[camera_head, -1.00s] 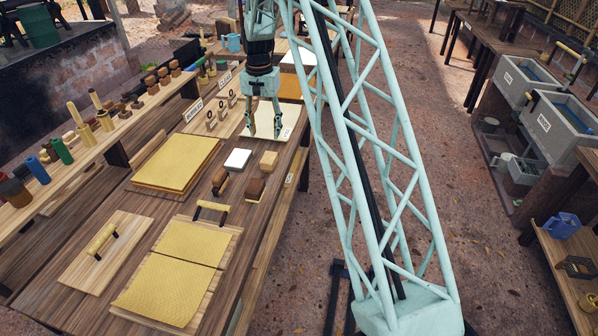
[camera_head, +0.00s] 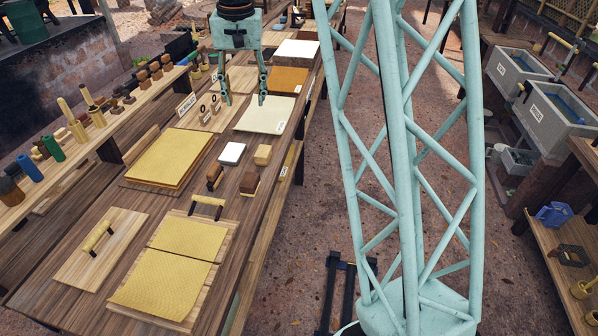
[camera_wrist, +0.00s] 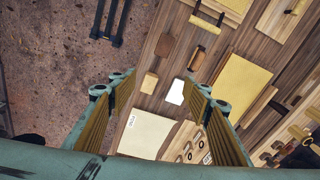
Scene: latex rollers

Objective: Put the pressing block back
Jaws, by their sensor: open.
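Several blocks lie loose on the wooden workbench, and I cannot tell for sure which is the pressing block. A tan wooden block (camera_head: 263,154) and a dark brown block (camera_head: 250,182) are near the bench's right edge. A brown, rounded piece (camera_head: 214,176) lies left of the dark block. A white slab (camera_head: 232,153) lies beside the tan one. The wrist view shows the tan block (camera_wrist: 149,82), dark block (camera_wrist: 166,46) and white slab (camera_wrist: 176,92) ahead of the fingers. My gripper (camera_head: 243,98) is open and empty above the bench, with its fingers apart.
Yellow textured sheets (camera_head: 170,156) lie on boards left of the blocks. A pale sheet (camera_head: 265,115) lies near my gripper. A board with a roller handle (camera_head: 97,237) is at front left. A raised shelf (camera_head: 75,146) holds several tools. Grey sinks (camera_head: 553,121) stand at right.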

